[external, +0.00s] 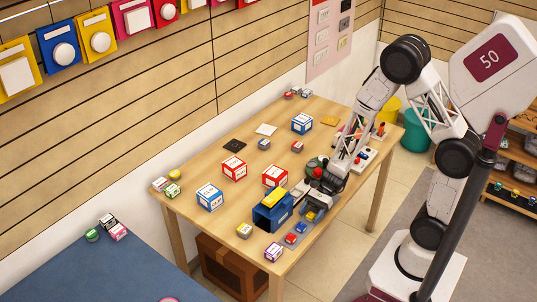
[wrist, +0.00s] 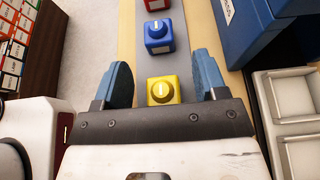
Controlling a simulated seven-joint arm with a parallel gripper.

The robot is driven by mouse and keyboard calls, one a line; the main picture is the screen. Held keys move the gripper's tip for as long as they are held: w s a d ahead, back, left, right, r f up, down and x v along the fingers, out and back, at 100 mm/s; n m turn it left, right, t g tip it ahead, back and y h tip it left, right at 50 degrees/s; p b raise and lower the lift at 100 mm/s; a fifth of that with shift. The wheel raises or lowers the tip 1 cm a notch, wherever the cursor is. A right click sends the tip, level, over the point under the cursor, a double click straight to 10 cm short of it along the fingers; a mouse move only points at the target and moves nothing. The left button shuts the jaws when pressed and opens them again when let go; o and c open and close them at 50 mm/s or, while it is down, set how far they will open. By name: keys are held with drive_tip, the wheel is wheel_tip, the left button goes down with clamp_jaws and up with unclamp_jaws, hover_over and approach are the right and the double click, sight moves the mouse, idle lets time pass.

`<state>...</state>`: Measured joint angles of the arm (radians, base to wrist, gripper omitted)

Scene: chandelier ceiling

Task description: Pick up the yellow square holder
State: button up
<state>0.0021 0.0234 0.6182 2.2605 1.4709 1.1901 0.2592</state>
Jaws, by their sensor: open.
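The yellow square holder (wrist: 163,91), a small yellow block with a round knob on top, sits on a grey strip (wrist: 180,58) in the wrist view. It also shows in the external view (external: 311,216), close to my gripper (external: 309,201). In the wrist view, my gripper (wrist: 163,72) has its two blue fingers wide apart, one left and one right of the yellow holder. The fingers appear clear of it, with nothing held. The holder's lower edge is partly hidden by the gripper body. How high the fingertips are above it is hard to tell.
A blue holder (wrist: 158,37) and a red holder (wrist: 157,5) stand in line beyond the yellow one. A large blue box (wrist: 258,35) stands close on the right, with a pale compartment tray (wrist: 292,105) nearer. Several small boxes are spread over the wooden table (external: 205,160).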

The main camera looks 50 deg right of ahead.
sight(310, 217)
drive_tip(key=shift+a+f, duration=0.2)
drive_tip(key=shift+a, duration=0.25)
idle(0.3)
drive_tip(key=c, duration=1)
drive_tip(key=shift+r, duration=0.2)
drive_tip(key=shift+r, duration=0.85)
drive_tip(key=shift+s+d+r, duration=0.1)
drive_tip(key=shift+s+r, duration=0.15)
drive_tip(key=shift+r, duration=0.55)
drive_tip(key=s+d, duration=0.1)
drive_tip(key=s, duration=0.3)
drive_tip(key=s+d+r, duration=0.1)
drive_tip(key=s+d, duration=0.1)
drive_tip(key=s, duration=0.3)
drive_tip(key=s+d, duration=0.2)
drive_tip(key=s, duration=0.3)
drive_tip(key=shift+s+d+r, duration=0.15)
drive_tip(key=shift+s+d, duration=0.05)
drive_tip(key=shift+s, duration=0.05)
